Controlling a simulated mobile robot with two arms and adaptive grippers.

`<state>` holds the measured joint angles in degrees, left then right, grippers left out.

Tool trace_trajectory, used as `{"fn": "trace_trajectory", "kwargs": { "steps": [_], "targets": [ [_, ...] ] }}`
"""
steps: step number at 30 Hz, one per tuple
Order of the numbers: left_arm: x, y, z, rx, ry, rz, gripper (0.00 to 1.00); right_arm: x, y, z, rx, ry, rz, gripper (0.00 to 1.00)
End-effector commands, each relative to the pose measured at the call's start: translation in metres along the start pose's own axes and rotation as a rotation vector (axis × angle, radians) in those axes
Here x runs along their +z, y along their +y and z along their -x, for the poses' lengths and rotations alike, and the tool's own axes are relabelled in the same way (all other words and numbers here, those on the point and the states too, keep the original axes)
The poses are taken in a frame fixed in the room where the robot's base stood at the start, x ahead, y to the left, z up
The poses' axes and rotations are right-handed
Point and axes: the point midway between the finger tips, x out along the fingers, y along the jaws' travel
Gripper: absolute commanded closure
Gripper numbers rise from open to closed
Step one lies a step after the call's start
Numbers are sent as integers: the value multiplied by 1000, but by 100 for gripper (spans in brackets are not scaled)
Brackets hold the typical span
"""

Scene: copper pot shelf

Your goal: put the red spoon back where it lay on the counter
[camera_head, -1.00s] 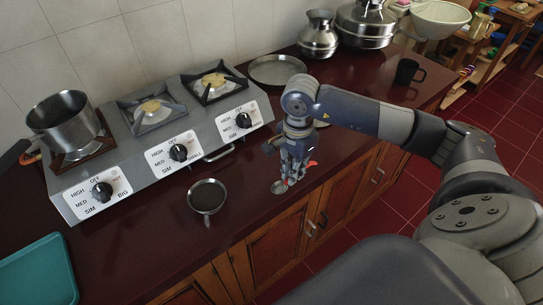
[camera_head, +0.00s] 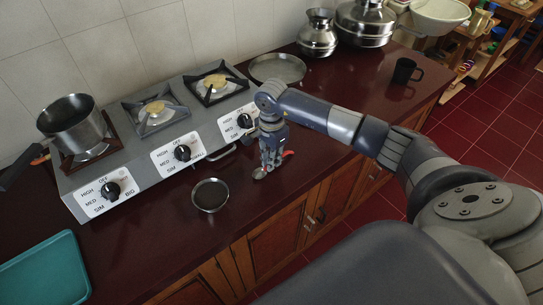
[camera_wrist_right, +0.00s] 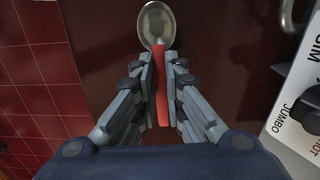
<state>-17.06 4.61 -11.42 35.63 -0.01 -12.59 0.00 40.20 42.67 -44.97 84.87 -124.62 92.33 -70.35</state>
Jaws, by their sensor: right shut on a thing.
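The red spoon has a shiny metal bowl (camera_head: 259,173) and a red handle (camera_head: 288,153). My right gripper (camera_head: 270,164) is shut on the handle and points down over the dark red counter (camera_head: 225,225), near its front edge. In the right wrist view the handle (camera_wrist_right: 161,88) runs between the fingers (camera_wrist_right: 160,75), and the bowl (camera_wrist_right: 156,26) sticks out beyond the fingertips. I cannot tell whether the spoon touches the counter or hangs just above it. My left gripper is not in view.
The stove (camera_head: 160,135) with a metal pot (camera_head: 72,125) is behind. A teal tray (camera_head: 45,275) lies at the left, a black mug (camera_head: 404,70) at the right. The counter right of the gripper is clear.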

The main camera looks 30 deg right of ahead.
Motion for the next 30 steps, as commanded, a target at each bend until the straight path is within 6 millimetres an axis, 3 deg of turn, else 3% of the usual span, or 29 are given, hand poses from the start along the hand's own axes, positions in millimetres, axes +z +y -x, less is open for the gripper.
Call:
{"fn": "trace_trajectory", "kwargs": {
  "steps": [8, 9, 11, 25, 30],
  "targets": [
    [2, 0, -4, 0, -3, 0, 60, 0, 0, -4, -1, 0, 0, 100],
    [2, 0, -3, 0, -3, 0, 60, 0, 0, -2, -1, 0, 0, 83],
    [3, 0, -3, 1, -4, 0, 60, 0, 0, -2, 0, 0, 0, 70],
    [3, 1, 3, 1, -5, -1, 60, 1, 0, -3, 1, -2, 0, 70],
    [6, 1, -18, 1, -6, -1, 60, -1, 1, 24, -7, 3, 2, 70]
  ]
}}
